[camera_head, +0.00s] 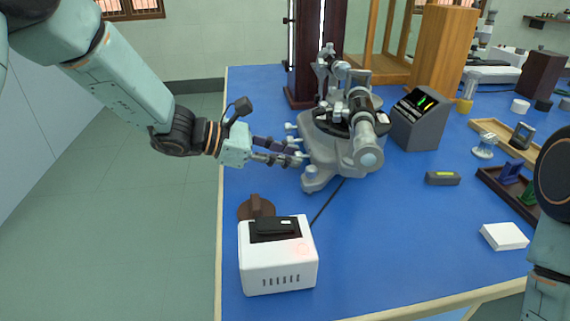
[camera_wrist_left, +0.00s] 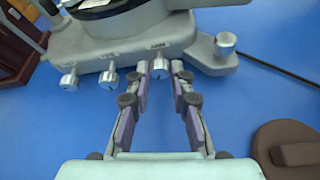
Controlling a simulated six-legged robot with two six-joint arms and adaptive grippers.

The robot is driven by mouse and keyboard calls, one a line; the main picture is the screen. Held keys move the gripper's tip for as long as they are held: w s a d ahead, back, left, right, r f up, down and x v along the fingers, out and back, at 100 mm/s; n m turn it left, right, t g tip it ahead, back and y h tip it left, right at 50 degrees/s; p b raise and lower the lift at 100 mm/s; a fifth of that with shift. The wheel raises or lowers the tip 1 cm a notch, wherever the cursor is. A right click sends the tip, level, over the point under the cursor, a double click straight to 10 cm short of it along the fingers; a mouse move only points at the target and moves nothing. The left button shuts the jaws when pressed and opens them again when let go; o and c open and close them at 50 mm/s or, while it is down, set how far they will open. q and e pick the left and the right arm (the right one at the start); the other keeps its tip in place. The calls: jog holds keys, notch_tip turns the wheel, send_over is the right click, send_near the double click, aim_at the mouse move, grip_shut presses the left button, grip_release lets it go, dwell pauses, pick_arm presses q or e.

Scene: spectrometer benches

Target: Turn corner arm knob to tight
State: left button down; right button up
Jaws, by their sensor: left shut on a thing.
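The grey spectrometer (camera_head: 340,150) stands on the blue bench. Its base has a row of three small silver knobs on the side facing my left arm. In the left wrist view, the knob at the right end of the row (camera_wrist_left: 160,70), by the corner of the base, sits between my left fingertips. The other two knobs, the left one (camera_wrist_left: 69,80) and the middle one (camera_wrist_left: 108,77), are free. My left gripper (camera_head: 298,156) is shut on the corner knob. The small labels above the knobs are too small to read. My right gripper is out of view; only part of that arm shows.
A white box-shaped device (camera_head: 277,270) and a brown round piece (camera_head: 257,207) stand near the bench's left edge. A grey display unit (camera_head: 420,120) is right of the spectrometer. A levelling foot (camera_wrist_left: 225,42) is close to my left fingers. Bare blue bench lies in front.

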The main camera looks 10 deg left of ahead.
pick_arm(q)
jog(key=m+b, duration=0.1)
jog(key=b, duration=0.1)
jog(key=m+t+b, duration=0.1)
jog(key=b, duration=0.1)
jog(key=m+t+b, duration=0.1)
jog(key=b, duration=0.2)
jog(key=shift+s+d+f+y, duration=0.1)
jog(key=shift+s+f+y, duration=0.15)
jog(key=shift+f+y, duration=0.1)
jog(key=shift+m+t+b, duration=0.3)
jog(key=shift+m+b, duration=0.1)
jog(key=shift+s+m+t+b, duration=0.1)
jog(key=shift+m+t+b, duration=0.3)
jog(key=shift+m, duration=0.2)
jog(key=shift+m+t, duration=0.7)
jog(key=shift+m, duration=0.8)
jog(key=c, duration=1.2)
grip_release()
jog(key=shift+d, duration=0.1)
jog(key=shift+o, duration=0.2)
